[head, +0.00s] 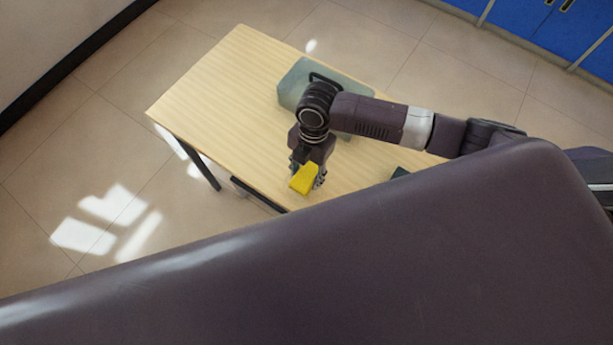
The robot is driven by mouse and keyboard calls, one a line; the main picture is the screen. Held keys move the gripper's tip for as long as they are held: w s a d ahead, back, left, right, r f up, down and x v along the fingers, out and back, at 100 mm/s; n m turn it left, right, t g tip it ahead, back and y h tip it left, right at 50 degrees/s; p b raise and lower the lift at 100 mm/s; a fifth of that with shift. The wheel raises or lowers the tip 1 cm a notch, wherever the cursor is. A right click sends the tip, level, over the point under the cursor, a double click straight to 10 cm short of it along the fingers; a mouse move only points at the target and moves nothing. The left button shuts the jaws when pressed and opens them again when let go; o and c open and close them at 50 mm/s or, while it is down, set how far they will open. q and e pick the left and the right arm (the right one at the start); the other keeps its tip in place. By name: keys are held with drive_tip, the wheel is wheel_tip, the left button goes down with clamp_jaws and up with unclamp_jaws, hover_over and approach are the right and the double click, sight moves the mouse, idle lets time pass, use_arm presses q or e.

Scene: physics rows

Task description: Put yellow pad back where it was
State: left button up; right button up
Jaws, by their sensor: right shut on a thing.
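The yellow pad (304,179) is a small bright yellow block. It is between the fingers of my right gripper (308,176), which is shut on it. The gripper points down near the front edge of the light wooden table (225,95). I cannot tell whether the pad touches the table top or is held just above it. Part of the pad is hidden by the gripper fingers. My left gripper is not in view.
A grey-green translucent tray or bin (294,82) stands at the table's back, partly hidden by my right arm. A small dark green thing (400,172) shows at the table's right front, mostly hidden. The table's left part is bare. Blue cabinets (575,35) stand at the upper right.

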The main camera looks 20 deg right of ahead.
sight(306, 180)
drive_tip(key=shift+f, duration=1.5)
drive_tip(key=shift+f, duration=0.15)
drive_tip(key=o, duration=1.1)
drive_tip(key=r, duration=0.3)
drive_tip(key=d+r, duration=0.1)
drive_tip(key=r, duration=0.3)
drive_tip(key=w+r+b, duration=0.1)
drive_tip(key=r, duration=0.3)
drive_tip(key=shift+w+d+r, duration=0.1)
drive_tip(key=shift+d+r, duration=0.05)
drive_tip(key=shift+r, duration=0.5)
